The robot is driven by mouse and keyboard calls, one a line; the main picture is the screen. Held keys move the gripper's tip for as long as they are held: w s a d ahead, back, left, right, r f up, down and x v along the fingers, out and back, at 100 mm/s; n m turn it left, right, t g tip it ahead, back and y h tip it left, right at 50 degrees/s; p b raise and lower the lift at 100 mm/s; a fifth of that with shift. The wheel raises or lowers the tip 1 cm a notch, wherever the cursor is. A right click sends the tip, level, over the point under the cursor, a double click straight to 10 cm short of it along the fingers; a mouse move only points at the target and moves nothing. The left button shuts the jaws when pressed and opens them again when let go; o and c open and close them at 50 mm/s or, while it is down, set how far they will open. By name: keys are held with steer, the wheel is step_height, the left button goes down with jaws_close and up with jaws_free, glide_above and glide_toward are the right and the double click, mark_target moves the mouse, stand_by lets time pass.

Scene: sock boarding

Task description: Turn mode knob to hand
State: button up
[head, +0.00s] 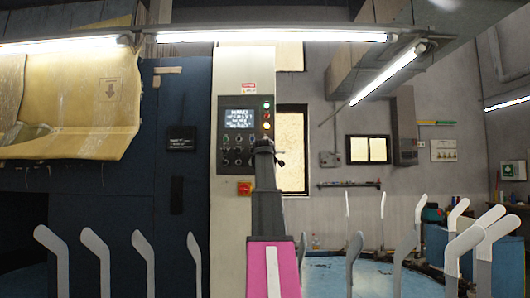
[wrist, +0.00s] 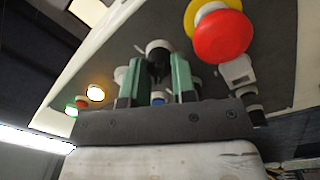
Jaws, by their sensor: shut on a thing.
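The control panel (head: 227,150) is a dark grey plate on a pale column. Its lit screen (head: 239,118) carries small white text; the top line looks like "HAND", but I cannot read it surely. My gripper (head: 263,142) is up against the panel's lower right part and hides what it holds there. In the wrist view, my gripper's two green fingers (wrist: 159,68) are shut on a black knob (wrist: 158,52) with a pale round collar, which I take to be the mode knob. Its pointer direction is not clear.
A red mushroom button with a yellow collar (wrist: 220,36) sits close by the fingers, with a grey-and-black switch (wrist: 238,72) beside it. Orange (wrist: 95,92) and green (wrist: 71,111) lamps are lit. Pale upright sock forms (head: 356,250) stand across the foreground.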

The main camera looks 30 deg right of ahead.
steer(key=o, duration=0.9)
steer(key=shift+o, duration=0.2)
